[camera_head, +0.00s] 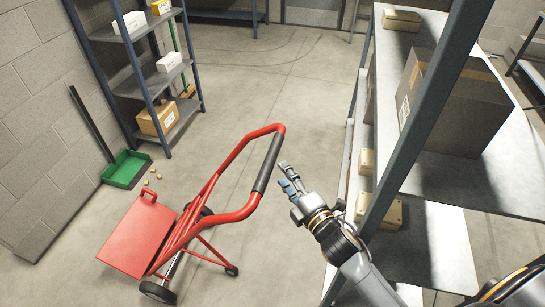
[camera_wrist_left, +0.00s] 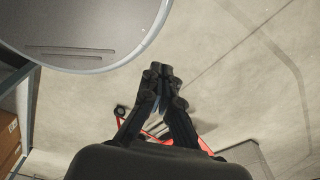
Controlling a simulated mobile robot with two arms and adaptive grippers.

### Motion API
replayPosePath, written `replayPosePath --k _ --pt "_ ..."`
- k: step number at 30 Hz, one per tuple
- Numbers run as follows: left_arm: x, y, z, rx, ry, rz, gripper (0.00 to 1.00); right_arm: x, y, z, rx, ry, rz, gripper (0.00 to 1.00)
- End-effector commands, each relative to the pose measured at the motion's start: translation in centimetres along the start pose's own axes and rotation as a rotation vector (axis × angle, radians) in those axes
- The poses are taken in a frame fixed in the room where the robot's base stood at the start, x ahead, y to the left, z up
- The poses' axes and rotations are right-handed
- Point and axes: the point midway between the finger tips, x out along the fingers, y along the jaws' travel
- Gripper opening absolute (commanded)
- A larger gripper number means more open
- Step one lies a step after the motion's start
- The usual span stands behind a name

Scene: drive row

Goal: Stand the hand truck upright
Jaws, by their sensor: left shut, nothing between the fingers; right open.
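The red hand truck (camera_head: 208,208) leans back at a slant in the middle of the head view, its tilted frame over rear legs with a small wheel (camera_head: 231,270) on the floor. Its black grip (camera_head: 268,163) is at the upper end; its red plate (camera_head: 138,238) is at the lower left. My right gripper (camera_head: 287,174) is open and empty, just right of the black grip, with no clear contact. My left gripper (camera_wrist_left: 162,72) is shut and empty in the left wrist view, out of the head view. Red parts of the truck (camera_wrist_left: 205,146) show behind its fingers, mostly hidden.
A shelf rack with boxes (camera_head: 158,118) stands at the back left. A green dustpan (camera_head: 124,169) and several small crumbs lie beside the left wall. The floor behind the truck is clear.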

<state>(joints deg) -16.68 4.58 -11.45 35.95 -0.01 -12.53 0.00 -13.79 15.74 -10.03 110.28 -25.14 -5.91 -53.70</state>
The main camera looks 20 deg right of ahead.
Motion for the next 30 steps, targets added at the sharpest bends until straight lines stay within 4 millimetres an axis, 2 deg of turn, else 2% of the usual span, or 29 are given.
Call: replayPosePath --k 3,10,15,24,26,30 --pt "-0.8 0.1 0.4 0.000 -0.007 0.001 0.00 2.8 0.3 0.0 0.002 -0.001 0.002 0.52" --pt "-1.5 0.2 1.2 -0.001 -0.021 0.002 0.00 6.4 0.1 0.0 0.003 0.000 0.001 0.52" --pt "-1.6 0.1 1.2 -0.001 -0.021 0.002 0.00 7.6 -0.1 0.0 0.003 0.000 -0.002 0.52" --pt "-1.6 0.2 1.2 0.000 -0.021 0.002 0.00 7.8 -0.1 -0.1 0.003 0.000 -0.001 0.52" --pt "-1.6 0.2 1.1 0.000 -0.020 0.002 0.00 7.8 -0.1 -0.1 0.003 0.000 -0.001 0.42" --pt "-1.6 0.2 1.1 0.000 -0.020 0.002 0.00 7.8 -0.1 0.0 0.003 0.000 -0.001 0.14"
